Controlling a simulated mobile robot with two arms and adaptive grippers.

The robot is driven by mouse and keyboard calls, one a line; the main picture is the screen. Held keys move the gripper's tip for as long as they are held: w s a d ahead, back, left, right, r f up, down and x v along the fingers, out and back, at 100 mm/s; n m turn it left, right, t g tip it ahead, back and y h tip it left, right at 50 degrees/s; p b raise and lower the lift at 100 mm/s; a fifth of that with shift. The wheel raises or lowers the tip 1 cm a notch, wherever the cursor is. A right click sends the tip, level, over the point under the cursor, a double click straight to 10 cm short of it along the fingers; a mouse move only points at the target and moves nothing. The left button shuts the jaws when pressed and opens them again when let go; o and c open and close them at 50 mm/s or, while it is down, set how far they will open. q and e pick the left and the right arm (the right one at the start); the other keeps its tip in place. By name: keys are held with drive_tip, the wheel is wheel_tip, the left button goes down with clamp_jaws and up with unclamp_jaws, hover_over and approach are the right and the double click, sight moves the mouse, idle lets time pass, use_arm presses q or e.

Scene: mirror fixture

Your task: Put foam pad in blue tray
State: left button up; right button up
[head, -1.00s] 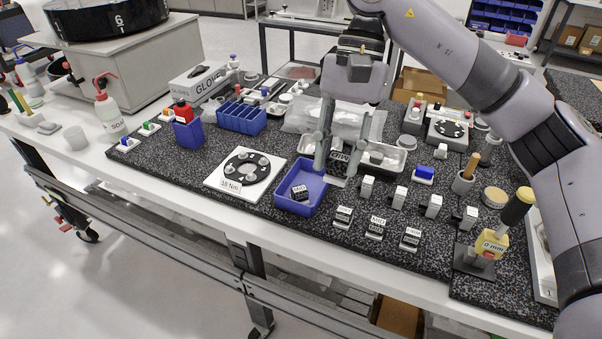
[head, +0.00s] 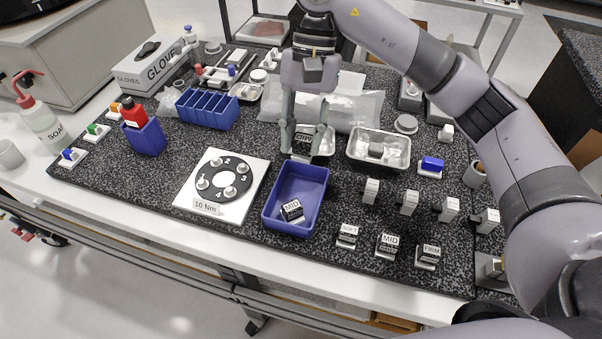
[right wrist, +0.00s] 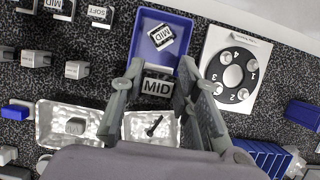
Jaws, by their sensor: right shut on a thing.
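The blue tray (head: 270,208) sits on the speckled mat, with one dark block labelled MID (head: 291,210) lying tilted inside it. My right gripper (head: 305,153) is just behind the tray's far edge, its fingers pointing down. It is shut on a dark foam pad with a white MID label (head: 304,137). In the right wrist view this pad (right wrist: 157,87) is between the fingers, beside the tray's edge (right wrist: 137,45), not inside it. The pad's height above the mat is hard to tell. My left gripper is not in view.
Blocks labelled SOFT (head: 347,235), MID (head: 387,244) and FIRM (head: 428,256) stand right of the tray. A metal tray (head: 400,160) is right of my gripper. A white plate with a black disc (head: 243,199) lies left. A blue divided bin (head: 207,110) is further back.

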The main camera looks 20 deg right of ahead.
sight(302, 151)
drive_tip(key=f, duration=0.3)
drive_tip(key=f+p, duration=0.1)
drive_tip(key=shift+w+f, duration=0.25)
drive_tip(key=shift+w, duration=0.05)
wheel_tip(302, 151, down, 3)
drive_tip(key=shift+s+r, duration=0.1)
drive_tip(key=shift+r, duration=0.1)
wheel_tip(302, 151, down, 4)
drive_tip(key=shift+f+p, duration=0.1)
drive_tip(key=shift+p, duration=0.6)
drive_tip(key=shift+f, duration=0.2)
drive_tip(key=o, duration=0.7)
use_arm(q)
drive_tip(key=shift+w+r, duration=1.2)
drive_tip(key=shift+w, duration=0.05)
use_arm(e)
drive_tip(key=o, duration=0.4)
drive_tip(key=shift+o, duration=0.2)
